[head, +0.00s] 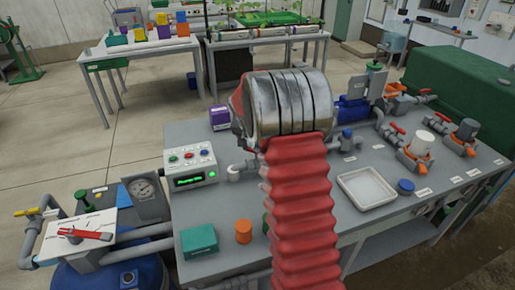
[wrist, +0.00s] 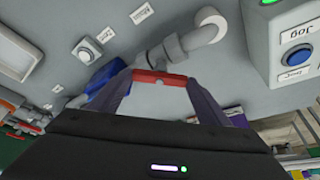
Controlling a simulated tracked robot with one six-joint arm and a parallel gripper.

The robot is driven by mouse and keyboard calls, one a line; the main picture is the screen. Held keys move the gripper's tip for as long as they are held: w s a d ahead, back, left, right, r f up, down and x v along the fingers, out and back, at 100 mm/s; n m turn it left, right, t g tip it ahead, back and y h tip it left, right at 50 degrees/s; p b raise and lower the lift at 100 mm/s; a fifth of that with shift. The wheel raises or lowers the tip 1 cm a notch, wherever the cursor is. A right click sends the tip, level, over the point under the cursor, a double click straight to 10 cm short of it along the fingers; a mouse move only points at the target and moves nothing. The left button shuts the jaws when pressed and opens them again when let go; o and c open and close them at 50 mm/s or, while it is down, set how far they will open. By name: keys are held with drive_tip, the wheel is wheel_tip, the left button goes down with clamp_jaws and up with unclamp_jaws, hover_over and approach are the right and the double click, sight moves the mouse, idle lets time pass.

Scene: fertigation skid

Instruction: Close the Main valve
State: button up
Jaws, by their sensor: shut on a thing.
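In the wrist view my gripper (wrist: 160,86) has its two dark fingers on either side of a red valve handle (wrist: 161,77), closed on its ends. The handle sits by a grey pipe (wrist: 165,52) with an elbow. It lies at a slant to that pipe; its exact angle is hard to tell. No tag naming this valve as Main is readable. In the head view my arm hides the gripper and this handle.
A control box (head: 190,166) with buttons stands left of my arm; its blue button (wrist: 296,56) is close in the wrist view. A white tray (head: 367,188), an orange cap (head: 243,231) and a teal box (head: 199,241) are on the grey bench. Other red-handled valves (head: 397,129) stand at right.

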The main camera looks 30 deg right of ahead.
drive_tip(key=m, duration=0.1)
drive_tip(key=m+g, duration=0.1)
drive_tip(key=m, duration=0.1)
drive_tip(key=m+h, duration=0.1)
drive_tip(key=m, duration=0.1)
drive_tip(key=shift+w+a+g, duration=0.1)
drive_tip(key=shift+w+g, duration=0.2)
drive_tip(key=shift+g, duration=0.1)
drive_tip(key=m+g, duration=0.1)
drive_tip(key=m, duration=0.3)
drive_tip(key=shift+w+m+g, duration=0.2)
drive_tip(key=shift+m+g, duration=0.2)
drive_tip(key=o, duration=1.1)
drive_tip(key=shift+c, duration=0.2)
drive_tip(key=v, duration=1.3)
drive_tip(key=shift+r, duration=0.35)
drive_tip(key=shift+w, duration=0.1)
